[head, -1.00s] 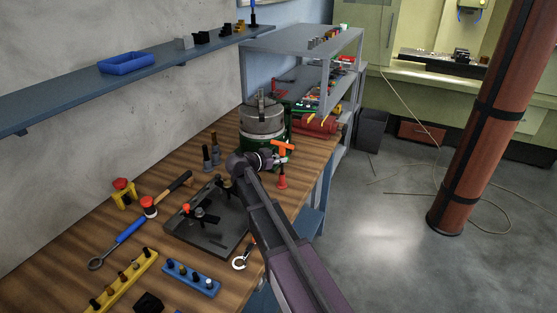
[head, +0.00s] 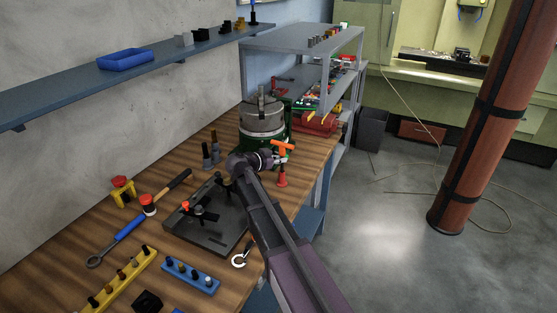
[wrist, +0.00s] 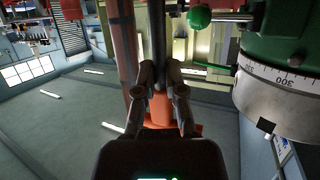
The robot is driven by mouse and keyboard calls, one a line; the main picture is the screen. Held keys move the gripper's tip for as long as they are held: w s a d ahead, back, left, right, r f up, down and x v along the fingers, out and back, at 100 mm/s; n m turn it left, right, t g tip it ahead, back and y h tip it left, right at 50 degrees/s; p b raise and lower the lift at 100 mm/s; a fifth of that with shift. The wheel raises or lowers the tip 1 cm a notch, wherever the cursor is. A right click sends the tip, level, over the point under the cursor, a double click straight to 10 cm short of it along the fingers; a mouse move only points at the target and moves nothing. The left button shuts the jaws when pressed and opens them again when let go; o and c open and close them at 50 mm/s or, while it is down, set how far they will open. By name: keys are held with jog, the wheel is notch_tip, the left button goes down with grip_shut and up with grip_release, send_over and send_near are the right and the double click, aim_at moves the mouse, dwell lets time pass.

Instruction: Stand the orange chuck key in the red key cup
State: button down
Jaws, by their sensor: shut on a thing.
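The orange chuck key (head: 283,147) is upright in my gripper (head: 276,161), its T-handle above the fingers. In the wrist view my gripper (wrist: 161,78) is shut on the key, with its orange part (wrist: 159,110) behind the fingers and a dark shaft (wrist: 158,40) running to the top edge. The red key cup (head: 282,181) stands near the right edge of the bench, directly below the key in the head view. The key's lower end is hard to make out there, so I cannot tell whether it is inside the cup.
A green-based chuck (head: 263,122) stands close behind my gripper; its graduated ring (wrist: 282,85) fills the wrist view's right side. A dark fixture plate (head: 208,220), a hammer (head: 150,205) and socket rails lie on the wooden bench (head: 75,235). A grey shelf (head: 300,40) rises behind.

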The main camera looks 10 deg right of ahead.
jog(key=shift+f+b, duration=1.35)
jog(key=shift+f, duration=0.05)
dwell(1.2)
